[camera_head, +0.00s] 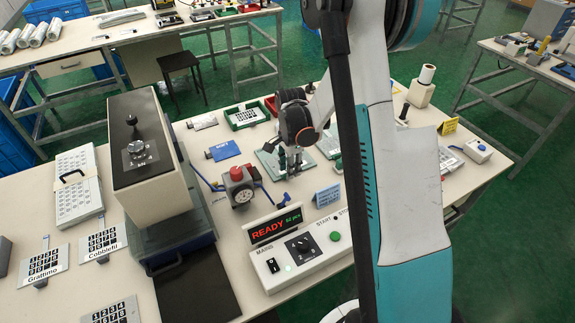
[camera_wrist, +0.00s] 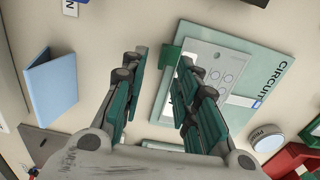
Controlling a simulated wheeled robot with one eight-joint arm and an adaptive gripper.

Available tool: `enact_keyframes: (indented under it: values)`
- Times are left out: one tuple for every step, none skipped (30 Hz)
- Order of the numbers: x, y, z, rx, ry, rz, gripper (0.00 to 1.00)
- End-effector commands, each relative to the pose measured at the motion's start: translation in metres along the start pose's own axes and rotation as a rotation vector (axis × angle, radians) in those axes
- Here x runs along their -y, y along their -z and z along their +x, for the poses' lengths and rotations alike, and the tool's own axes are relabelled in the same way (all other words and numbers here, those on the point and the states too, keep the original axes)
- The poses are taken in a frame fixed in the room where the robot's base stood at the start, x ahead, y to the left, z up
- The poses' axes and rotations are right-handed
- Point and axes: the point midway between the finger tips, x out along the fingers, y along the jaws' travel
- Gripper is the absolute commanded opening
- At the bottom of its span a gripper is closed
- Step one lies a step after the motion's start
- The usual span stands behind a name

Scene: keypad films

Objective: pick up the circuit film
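The circuit film (camera_wrist: 216,70), a pale grey sheet with rings and a green tab (camera_wrist: 169,57), lies on a teal board (camera_wrist: 262,62) lettered "CIRCUIT" in the wrist view. In the head view the teal board (camera_head: 270,165) is partly behind my gripper (camera_head: 291,160). In the wrist view my gripper (camera_wrist: 163,68) is open, with two teal-padded fingers apart and nothing seen between them but the tabletop. The right finger overlaps the film's left edge and the tab's lower part. I cannot tell the height of the fingertips above the film.
A blue sign (camera_head: 327,195) stands near my gripper, also in the wrist view (camera_wrist: 52,86). The control box (camera_head: 300,246) reading "READY", a red-knobbed device (camera_head: 238,176), a black-topped press (camera_head: 150,165) and a green tray (camera_head: 233,121) surround the work area.

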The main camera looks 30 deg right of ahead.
Motion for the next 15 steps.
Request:
enact_keyframes:
  values:
    - [0.001, 0.0, 0.011, 0.0, 0.0, 0.0, 0.28]
    - [0.001, 0.0, 0.015, 0.0, 0.0, 0.0, 0.28]
    - [0.001, 0.0, 0.018, 0.0, 0.0, 0.0, 0.28]
    - [0.001, 0.0, 0.02, 0.0, 0.0, 0.0, 0.28]
    - [0.0, 0.0, 0.021, 0.0, 0.0, 0.0, 0.28]
    - [0.0, 0.0, 0.021, 0.0, 0.0, 0.0, 0.28]
    - [0.0, 0.0, 0.021, 0.0, 0.0, 0.0, 0.28]
    - [0.0, 0.0, 0.021, 0.0, 0.0, 0.0, 0.28]
    - [0.0, 0.0, 0.02, 0.0, 0.0, 0.0, 0.28]
    - [0.0, 0.0, 0.02, 0.0, 0.0, 0.0, 0.28]
    - [0.0, 0.0, 0.02, 0.0, 0.0, 0.0, 0.28]
    - [0.0, 0.0, 0.02, 0.0, 0.0, 0.0, 0.2]
    - [0.0, 0.0, 0.02, 0.0, 0.0, 0.0, 0.16]
    - [0.0, 0.0, 0.02, 0.0, 0.0, 0.0, 0.13]
    - [0.0, 0.0, 0.02, 0.0, 0.0, 0.0, 0.08]
